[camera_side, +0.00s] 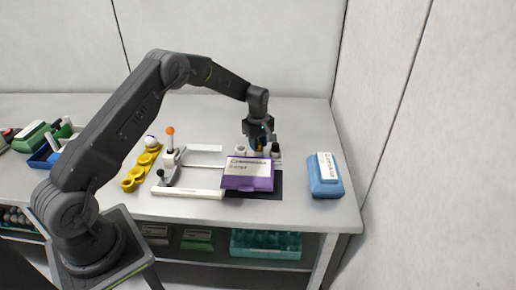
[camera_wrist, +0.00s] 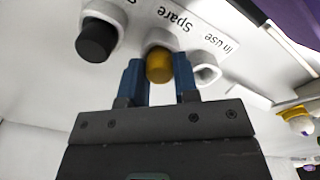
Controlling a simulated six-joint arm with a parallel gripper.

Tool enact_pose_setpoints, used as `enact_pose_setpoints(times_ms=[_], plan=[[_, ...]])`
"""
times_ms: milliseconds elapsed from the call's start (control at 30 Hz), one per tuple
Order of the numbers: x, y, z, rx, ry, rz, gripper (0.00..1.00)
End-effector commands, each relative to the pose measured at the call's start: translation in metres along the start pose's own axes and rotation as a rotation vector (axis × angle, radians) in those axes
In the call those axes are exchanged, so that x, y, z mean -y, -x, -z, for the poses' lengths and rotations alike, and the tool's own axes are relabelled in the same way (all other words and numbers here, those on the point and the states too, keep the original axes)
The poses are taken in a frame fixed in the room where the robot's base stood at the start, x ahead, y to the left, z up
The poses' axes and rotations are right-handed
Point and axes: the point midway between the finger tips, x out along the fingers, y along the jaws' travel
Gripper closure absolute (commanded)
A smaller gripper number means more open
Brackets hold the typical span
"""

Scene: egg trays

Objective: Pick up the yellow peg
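The yellow peg (camera_wrist: 159,66) stands in the middle cup of a white holder, by the label "Spare", in the wrist view. My gripper (camera_wrist: 160,75) has one blue finger on each side of the peg. The gap is about as wide as the peg, and I cannot tell whether the fingers press on it. In the side view my gripper (camera_side: 262,143) points down over the holder behind the purple box, and a bit of the yellow peg (camera_side: 259,148) shows there. The lower part of the peg is hidden in its cup.
A black peg (camera_wrist: 97,40) stands in the cup beside it; the "In use" cup (camera_wrist: 207,71) looks empty. A purple labelled box (camera_side: 248,183) is in front of the holder. A blue box (camera_side: 325,185) sits right, a yellow tray (camera_side: 133,180) left.

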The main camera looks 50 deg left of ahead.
Motion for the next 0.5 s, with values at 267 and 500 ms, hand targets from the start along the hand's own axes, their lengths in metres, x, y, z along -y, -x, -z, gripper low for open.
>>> enact_pose_setpoints(times_ms=[267, 500], plan=[[0.0000, 0.0002, 0.0000, 0.000, 0.000, 0.000, 0.95], [-0.0002, 0.0017, 0.0000, 0.000, 0.000, -0.001, 0.95]])
